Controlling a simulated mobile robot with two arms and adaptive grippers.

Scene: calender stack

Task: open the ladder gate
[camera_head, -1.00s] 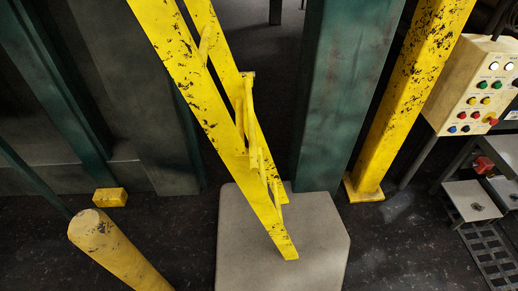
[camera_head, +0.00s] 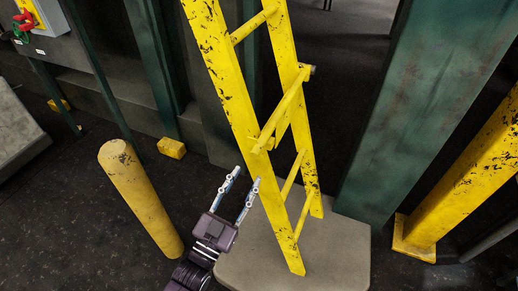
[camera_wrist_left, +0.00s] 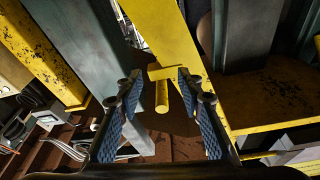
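The yellow, chipped-paint ladder (camera_head: 228,90) stands on a grey base block, its rungs between two rails. A slanted yellow bar (camera_head: 283,108) crosses between the rails at mid-height and looks like the gate. A short round stub (camera_head: 309,70) sticks out near its upper end. My left gripper (camera_head: 247,175) is open and empty, left of and in front of the ladder, fingers pointing up at it. In the left wrist view, a yellow bracket with a round peg (camera_wrist_left: 161,96) shows between the open fingers, with no clear grip on it. My right gripper is out of view.
A yellow bollard (camera_head: 140,198) stands left of my left gripper. The grey base block (camera_head: 330,255) lies under the ladder. A green column (camera_head: 425,100) and a yellow post (camera_head: 470,180) stand to the right. A small yellow block (camera_head: 171,148) is on the floor.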

